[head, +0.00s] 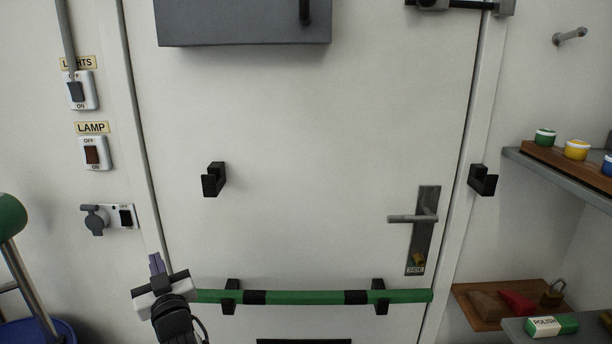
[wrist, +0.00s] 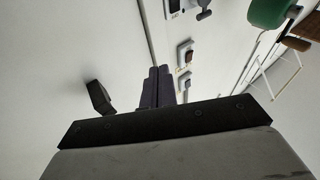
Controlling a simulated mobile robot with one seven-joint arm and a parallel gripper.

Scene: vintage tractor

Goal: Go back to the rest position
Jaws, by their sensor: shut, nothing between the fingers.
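My gripper (head: 156,264) is at the lower left of the head view, pointing up in front of the door's left edge. Its two dark fingers are together with nothing between them. They also show together in the wrist view (wrist: 158,86), against the white door and frame. A green bar (head: 310,297) with black bands lies level across the lower door in black brackets. Its left end is close to my gripper; I cannot tell whether they touch.
The white door (head: 310,120) has a lever handle (head: 412,218) and a black bracket (head: 213,179). Lights (head: 77,91) and lamp (head: 93,153) switches are on the left wall. Shelves (head: 560,175) with jars stand at right. A green rounded object (head: 10,215) is at far left.

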